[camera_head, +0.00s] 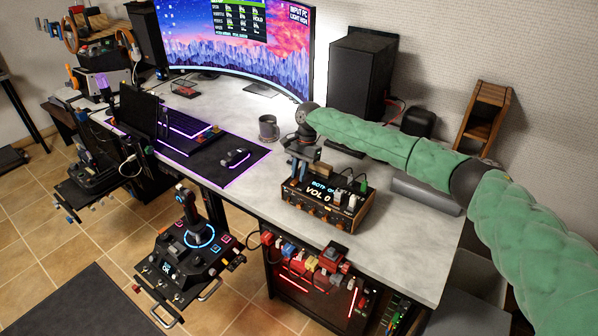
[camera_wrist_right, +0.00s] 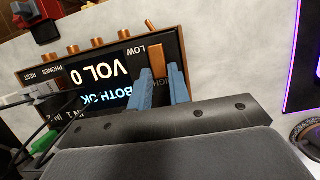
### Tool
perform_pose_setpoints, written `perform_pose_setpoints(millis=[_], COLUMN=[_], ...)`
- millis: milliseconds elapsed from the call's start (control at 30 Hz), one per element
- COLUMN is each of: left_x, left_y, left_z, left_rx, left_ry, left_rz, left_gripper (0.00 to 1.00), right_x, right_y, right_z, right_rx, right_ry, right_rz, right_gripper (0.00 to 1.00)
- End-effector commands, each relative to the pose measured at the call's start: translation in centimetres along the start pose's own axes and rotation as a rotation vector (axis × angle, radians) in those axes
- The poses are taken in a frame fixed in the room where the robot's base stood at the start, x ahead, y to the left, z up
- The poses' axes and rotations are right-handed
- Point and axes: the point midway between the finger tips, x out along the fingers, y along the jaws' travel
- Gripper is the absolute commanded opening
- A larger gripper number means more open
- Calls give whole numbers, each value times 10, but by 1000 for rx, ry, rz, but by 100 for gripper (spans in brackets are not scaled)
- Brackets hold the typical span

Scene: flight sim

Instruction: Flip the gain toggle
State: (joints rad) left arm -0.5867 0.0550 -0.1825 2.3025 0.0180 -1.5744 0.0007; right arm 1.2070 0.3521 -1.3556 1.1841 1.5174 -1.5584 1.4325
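The audio box (camera_head: 318,213) with a lit "VOL 0" screen and orange knobs stands near the desk's front edge. It also shows upside down in the right wrist view (camera_wrist_right: 98,82). A copper-coloured lever (camera_wrist_right: 155,52) sits at the end of its panel by the "LOW" and "HIGH" labels; I take it as the gain toggle. My right gripper (camera_head: 297,172) points down at the box's left end. In the wrist view its blue fingertips (camera_wrist_right: 158,80) are apart, on either side of the lever's near end. Contact cannot be told. My left gripper is not in view.
Cables (camera_wrist_right: 35,95) plug into the panel's other end. A grey mug (camera_head: 268,128) stands behind and left of the box, a black speaker (camera_head: 357,80) behind it. A joystick panel (camera_head: 187,250) and a red-lit switch panel (camera_head: 315,280) sit below the desk edge.

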Motion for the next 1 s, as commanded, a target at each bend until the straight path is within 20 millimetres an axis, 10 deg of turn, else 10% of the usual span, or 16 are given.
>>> perform_pose_setpoints(millis=[467,1000], left_x=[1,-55], left_y=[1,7], left_z=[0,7], left_rx=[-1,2], left_ry=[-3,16], left_rz=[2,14], left_gripper=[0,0], right_x=[-4,-71], right_y=[0,0], right_z=[0,-1], right_rx=[0,0], right_ry=[0,0], right_rz=[0,0], right_gripper=[40,40])
